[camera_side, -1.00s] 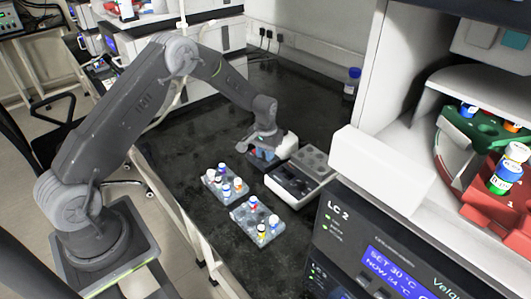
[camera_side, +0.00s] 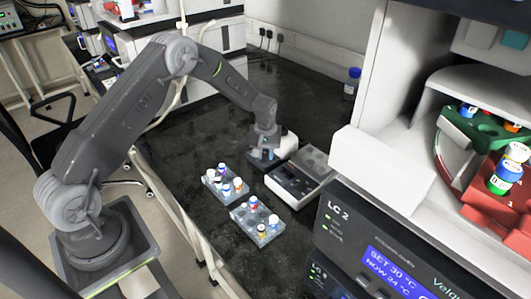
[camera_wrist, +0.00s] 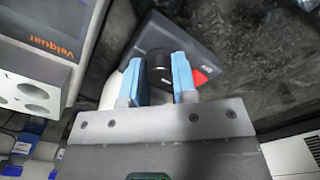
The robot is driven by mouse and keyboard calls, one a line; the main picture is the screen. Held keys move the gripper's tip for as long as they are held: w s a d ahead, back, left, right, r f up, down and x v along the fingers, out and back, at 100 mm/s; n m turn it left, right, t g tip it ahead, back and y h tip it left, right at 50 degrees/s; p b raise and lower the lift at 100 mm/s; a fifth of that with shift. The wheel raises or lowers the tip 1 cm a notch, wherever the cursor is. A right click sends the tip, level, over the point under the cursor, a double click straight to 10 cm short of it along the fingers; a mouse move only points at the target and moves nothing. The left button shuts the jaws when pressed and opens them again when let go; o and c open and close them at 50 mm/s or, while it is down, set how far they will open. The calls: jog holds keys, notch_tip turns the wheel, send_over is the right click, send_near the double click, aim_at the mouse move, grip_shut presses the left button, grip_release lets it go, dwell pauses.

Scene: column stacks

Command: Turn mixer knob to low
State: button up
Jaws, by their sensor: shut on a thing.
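The mixer (camera_wrist: 172,38) shows a dark grey face with a red patch and small white lettering in the wrist view. Its round black knob (camera_wrist: 159,67) stands between the two blue fingers of my gripper (camera_wrist: 159,78). The fingers are shut on the knob, one on each side. In the side view my gripper (camera_side: 263,150) points down over the mixer (camera_side: 288,145), whose white end shows to the right. The knob is hidden there by my gripper. I cannot read the knob's setting in either view.
A grey-topped block unit with round wells (camera_side: 288,185) stands close to the mixer's front right. Two clear racks of capped vials (camera_side: 213,184) (camera_side: 247,226) sit nearer the camera. A large instrument with a blue display (camera_side: 390,275) fills the right.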

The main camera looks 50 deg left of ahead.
jog(key=o, duration=0.7)
jog(key=shift+c, duration=0.2)
notch_tip(320, 180, up, 14)
dwell(0.4)
notch_tip(320, 180, up, 9)
jog(key=m+t, duration=0.1)
jog(key=m, duration=0.1)
send_over(265, 153)
jog(key=s+d, duration=0.4)
jog(key=s, duration=0.1)
jog(key=s+d+r+m+t, duration=0.2)
jog(key=s+d+r, duration=0.2)
jog(key=s+r, duration=0.3)
jog(key=s+d+m+t, duration=0.1)
jog(key=s+d+m, duration=0.1)
jog(key=s, duration=0.7)
jog(key=s+d+m+t, duration=0.1)
jog(key=s+d+m, duration=0.1)
jog(key=s, duration=0.7)
jog(key=shift+s+r+m+t, duration=0.15)
jog(key=shift+s+m+t, duration=0.2)
jog(key=shift+m, duration=0.25)
